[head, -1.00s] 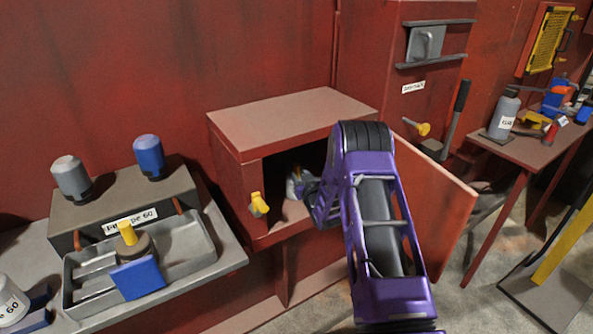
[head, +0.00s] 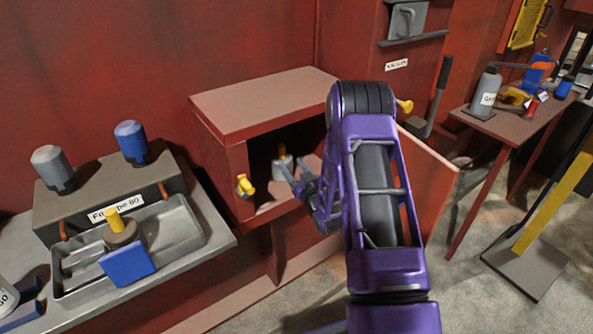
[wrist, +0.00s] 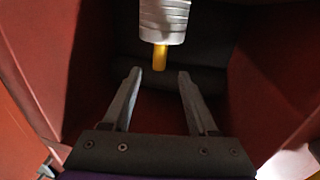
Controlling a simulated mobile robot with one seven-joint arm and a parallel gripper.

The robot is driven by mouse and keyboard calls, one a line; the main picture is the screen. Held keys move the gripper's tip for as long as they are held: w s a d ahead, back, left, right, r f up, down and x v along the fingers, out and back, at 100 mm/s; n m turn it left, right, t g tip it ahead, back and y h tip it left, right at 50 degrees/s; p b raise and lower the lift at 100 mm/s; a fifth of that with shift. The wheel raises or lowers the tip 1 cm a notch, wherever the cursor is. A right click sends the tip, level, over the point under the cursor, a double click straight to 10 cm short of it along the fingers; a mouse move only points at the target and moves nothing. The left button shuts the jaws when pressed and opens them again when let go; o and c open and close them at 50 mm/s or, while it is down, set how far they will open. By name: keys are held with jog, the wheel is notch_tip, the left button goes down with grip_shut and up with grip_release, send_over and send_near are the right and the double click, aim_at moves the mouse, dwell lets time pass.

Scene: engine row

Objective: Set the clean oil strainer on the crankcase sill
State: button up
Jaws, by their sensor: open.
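A grey strainer (head: 284,167) with a yellow top stands upright inside the open red crankcase box, on its floor near the sill (head: 262,217). In the wrist view the grey body with its yellow end (wrist: 163,25) lies just beyond the fingertips. My gripper (head: 296,168) is at the box opening, open, with nothing between its fingers (wrist: 160,74). It appears apart from the strainer. Another strainer-like piece (head: 121,235), brownish with a yellow top, sits in the grey tray at left. I cannot tell from its look which is clean.
The box door (head: 432,172) stands open to the right, beside my arm. A yellow latch (head: 245,186) sticks out at the box's left front. A side table (head: 515,127) with bottles and tools stands at right.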

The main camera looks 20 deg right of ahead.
jog(key=s, duration=0.2)
jog(key=shift+s+d, duration=0.15)
jog(key=shift+s, duration=0.2)
